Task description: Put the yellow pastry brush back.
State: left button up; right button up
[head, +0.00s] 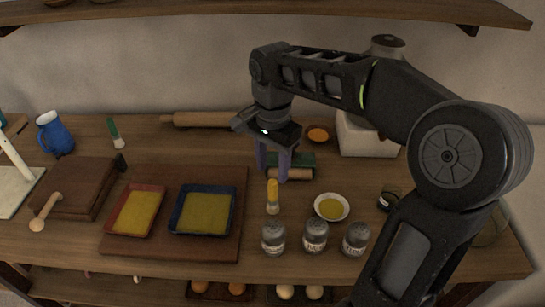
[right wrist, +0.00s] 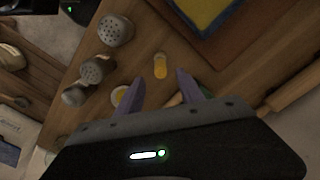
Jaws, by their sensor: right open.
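The yellow pastry brush (head: 272,190) is on the wooden counter with its yellow handle up and pale bristles down, between the blue tray and a small bowl of yellow liquid (head: 331,207). My right gripper (head: 274,174) is open and empty, fingers pointing down, above and behind the brush in the head view. In the right wrist view the brush (right wrist: 160,66) shows beyond the gap between the open fingertips (right wrist: 160,80), apart from them. A second brush, with a green handle (head: 114,130), is at the back left. My left gripper is not in view.
Several grey shakers (head: 314,236) line the front. A red tray (head: 134,210) and a blue tray (head: 204,211) lie on a wooden board (head: 170,248). A dark green object (head: 304,159) lies behind the fingers. A rolling pin (head: 205,119) and a white box (head: 366,137) stand farther back.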

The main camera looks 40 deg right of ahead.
jog(key=shift+r, duration=1.35)
